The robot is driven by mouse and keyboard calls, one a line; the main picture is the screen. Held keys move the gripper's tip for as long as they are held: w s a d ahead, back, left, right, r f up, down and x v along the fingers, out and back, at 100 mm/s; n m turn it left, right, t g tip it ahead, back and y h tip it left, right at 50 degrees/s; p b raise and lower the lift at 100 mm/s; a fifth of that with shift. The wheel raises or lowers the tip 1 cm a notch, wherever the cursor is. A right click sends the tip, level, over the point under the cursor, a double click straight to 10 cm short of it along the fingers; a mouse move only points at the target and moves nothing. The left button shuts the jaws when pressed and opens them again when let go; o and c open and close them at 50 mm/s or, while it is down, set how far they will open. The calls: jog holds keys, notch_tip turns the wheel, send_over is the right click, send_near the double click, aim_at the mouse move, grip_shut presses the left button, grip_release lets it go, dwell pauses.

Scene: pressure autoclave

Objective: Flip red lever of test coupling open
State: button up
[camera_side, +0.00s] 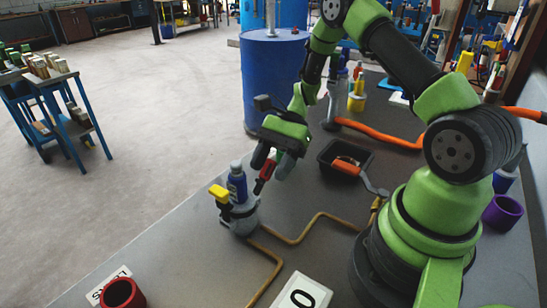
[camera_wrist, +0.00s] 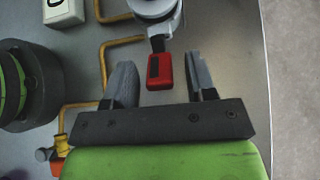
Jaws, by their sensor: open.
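In the wrist view the red lever (camera_wrist: 159,72) lies between the two spread fingers of my gripper (camera_wrist: 160,68), with a visible gap on each side. The coupling (camera_wrist: 155,8) is cut off at the top there. My gripper is open and holds nothing.
A brass pipe (camera_side: 310,229) runs from the coupling across the bench. A black tray (camera_side: 345,160) with an orange-handled tool is behind right. A red cup (camera_side: 122,294) and white number block (camera_side: 302,294) stand in front. A blue barrel (camera_side: 272,80) stands beyond the bench.

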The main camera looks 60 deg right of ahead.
jog(key=v, duration=1)
jog(key=shift+a, duration=0.1)
jog(key=s+a+r+n+t+h, duration=0.7)
jog(key=s+a+r+n, duration=0.6)
jog(key=r, duration=0.4)
jog(key=shift+s+r+n+h, duration=0.15)
jog(key=shift+s+n+h, duration=0.4)
jog(key=shift+s, duration=0.3)
dwell(0.4)
